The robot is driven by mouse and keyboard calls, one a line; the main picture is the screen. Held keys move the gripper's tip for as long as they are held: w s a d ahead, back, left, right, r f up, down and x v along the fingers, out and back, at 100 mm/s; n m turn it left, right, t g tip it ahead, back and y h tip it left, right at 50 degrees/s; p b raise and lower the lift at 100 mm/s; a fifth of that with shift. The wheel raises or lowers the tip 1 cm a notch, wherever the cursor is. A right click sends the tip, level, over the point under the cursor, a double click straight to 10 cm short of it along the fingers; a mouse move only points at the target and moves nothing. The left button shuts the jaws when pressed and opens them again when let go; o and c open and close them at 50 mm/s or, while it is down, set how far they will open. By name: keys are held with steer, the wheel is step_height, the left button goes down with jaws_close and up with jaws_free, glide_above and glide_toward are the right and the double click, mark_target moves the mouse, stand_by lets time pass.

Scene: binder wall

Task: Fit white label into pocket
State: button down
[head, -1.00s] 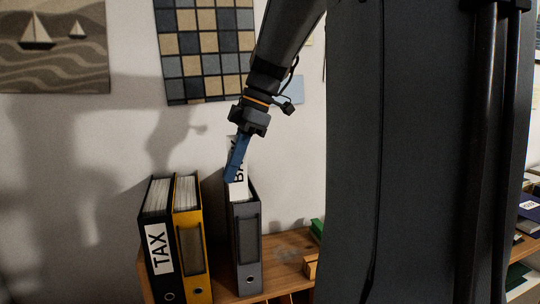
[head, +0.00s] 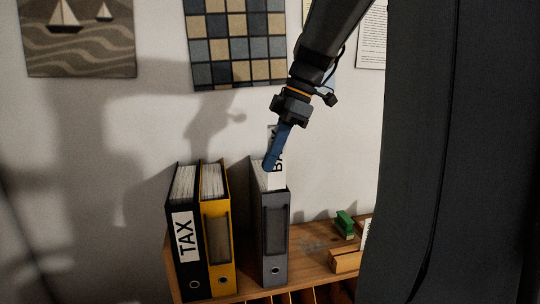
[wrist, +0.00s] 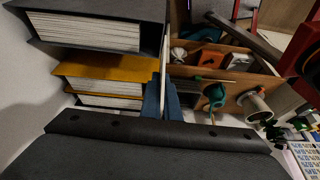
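A white label (head: 277,180) with black letters, partly hidden, stands upright at the top front of the grey binder (head: 262,230). My gripper (head: 273,160) is shut on the label with its blue fingers, coming down from the upper right. In the wrist view my gripper (wrist: 162,90) shows the label (wrist: 164,62) edge-on as a thin strip between the fingers. The grey binder's spine has an empty-looking framed pocket (head: 275,230) below the label. Whether the label's lower edge touches the pocket's top I cannot tell.
Left of the grey binder stand a yellow binder (head: 217,240) and a black binder (head: 185,255) labelled TAX. A gap separates yellow from grey. On the wooden shelf (head: 310,262) to the right are a green object (head: 345,224) and wooden pieces (head: 346,261).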

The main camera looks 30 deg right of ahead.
mark_target(271, 189)
steer(key=shift+f+b, duration=1.2)
steer(key=shift+f, duration=1.05)
steer(key=shift+f, duration=0.85)
stand_by(0.5)
steer(key=c, duration=1.9)
jaws_free()
steer(key=shift+c, duration=0.2)
steer(key=shift+b+v, duration=1.05)
steer(key=shift+v, duration=2.85)
steer(key=shift+s+a, duration=0.1)
